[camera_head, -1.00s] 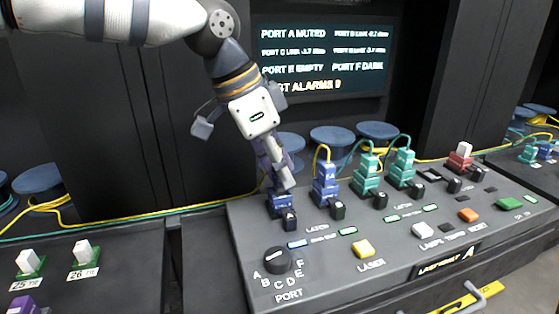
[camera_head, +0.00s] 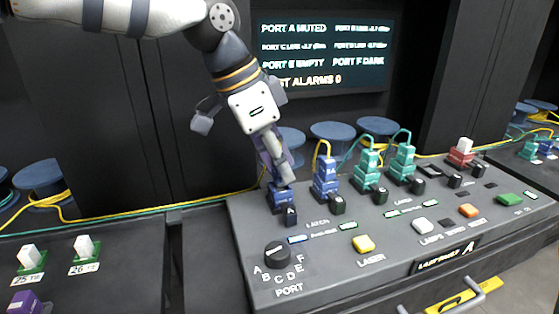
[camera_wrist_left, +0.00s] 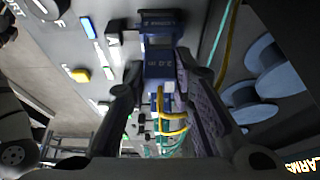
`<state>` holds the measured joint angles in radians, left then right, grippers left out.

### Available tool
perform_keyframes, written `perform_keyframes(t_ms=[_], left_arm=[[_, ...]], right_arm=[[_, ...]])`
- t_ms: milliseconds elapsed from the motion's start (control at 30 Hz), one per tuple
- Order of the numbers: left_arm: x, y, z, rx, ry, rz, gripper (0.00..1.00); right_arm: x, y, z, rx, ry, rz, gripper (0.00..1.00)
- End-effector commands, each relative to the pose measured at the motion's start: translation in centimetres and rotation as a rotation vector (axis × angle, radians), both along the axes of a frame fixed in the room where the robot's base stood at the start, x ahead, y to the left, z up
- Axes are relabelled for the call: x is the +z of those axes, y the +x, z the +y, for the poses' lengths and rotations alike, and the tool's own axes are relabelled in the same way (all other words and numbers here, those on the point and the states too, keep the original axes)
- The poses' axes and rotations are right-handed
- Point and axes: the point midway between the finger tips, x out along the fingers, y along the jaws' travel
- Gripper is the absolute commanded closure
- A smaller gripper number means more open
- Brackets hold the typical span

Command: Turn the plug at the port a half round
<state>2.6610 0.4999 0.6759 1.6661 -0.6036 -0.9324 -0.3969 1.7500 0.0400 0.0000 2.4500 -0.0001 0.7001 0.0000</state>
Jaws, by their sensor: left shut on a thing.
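A blue plug (camera_wrist_left: 158,68) stands in the blue port A (camera_head: 281,204) at the left end of the console's row. The port's blue body also shows in the wrist view (camera_wrist_left: 160,22). My left gripper (camera_head: 282,178) reaches down from above and is shut on the plug, with one finger on each side of it in the wrist view (camera_wrist_left: 157,75). The fingers hide most of the plug in the head view. A yellow cable (camera_wrist_left: 172,125) comes off the plug. A black latch (camera_head: 291,216) marked A sits in front of the port. My right gripper is not in view.
Blue plug B (camera_head: 325,178) stands close to the right, then teal plugs (camera_head: 368,170). The port knob (camera_head: 277,254) and the yellow laser button (camera_head: 363,244) lie in front. The screen (camera_head: 322,55) reads port A muted, alarms 0.

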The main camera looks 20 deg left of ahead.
Motion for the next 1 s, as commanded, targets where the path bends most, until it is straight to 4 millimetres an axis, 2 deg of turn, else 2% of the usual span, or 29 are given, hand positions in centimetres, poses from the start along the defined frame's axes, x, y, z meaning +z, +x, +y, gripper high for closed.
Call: perform_keyframes(t_ms=[833,867,967,1000], left_arm=[[-1.2,0.0,0.0,-0.001,0.000,0.000,1.00],[-1.2,0.0,0.0,-0.001,0.000,0.000,0.75],[-1.2,0.0,0.0,-0.001,0.000,0.000,0.54],[-1.2,0.0,0.0,-0.001,0.000,0.000,0.54]], right_arm=[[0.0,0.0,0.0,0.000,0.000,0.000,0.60],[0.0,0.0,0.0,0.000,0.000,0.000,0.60],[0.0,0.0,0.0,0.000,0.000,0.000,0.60],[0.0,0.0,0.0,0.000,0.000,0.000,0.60]])
